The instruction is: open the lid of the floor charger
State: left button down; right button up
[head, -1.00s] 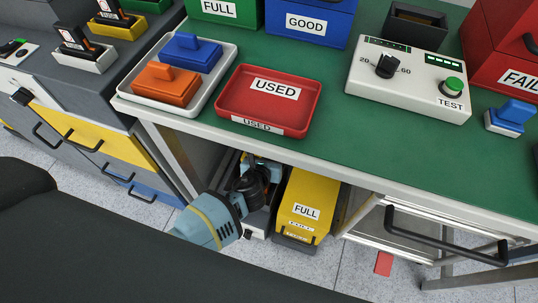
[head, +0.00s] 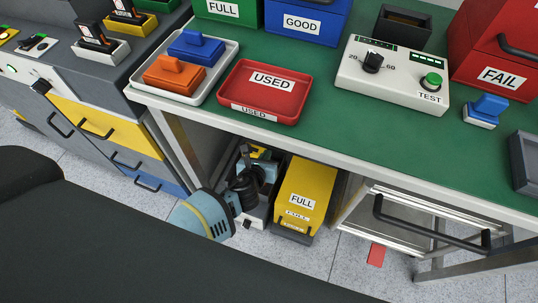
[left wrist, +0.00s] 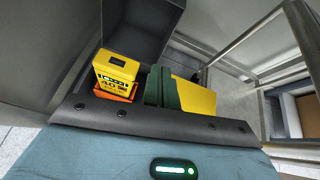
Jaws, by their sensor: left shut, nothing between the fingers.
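The floor charger (head: 257,213) is a low pale-grey unit on the floor under the bench, left of the yellow FULL box. My left arm covers much of it in the head view, and I cannot tell its lid's position for certain. My left gripper (head: 245,157) reaches over it from the left, with its dark fingers shut and empty. In the left wrist view the shut dark green fingers (left wrist: 161,86) stand between a yellow battery (left wrist: 116,66) in an orange holder and a yellow surface at the right. My right gripper is not in view.
The yellow FULL box (head: 306,188) stands close to the right of the charger. The green bench top (head: 330,125) overhangs both. A bench leg (head: 175,150) rises at the left, and a drawer with a black handle (head: 430,225) lies at the right.

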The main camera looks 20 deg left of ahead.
pick_arm(q)
notch_tip(320, 180, up, 9)
jog(key=p, duration=0.4)
jog(key=shift+f, duration=0.15)
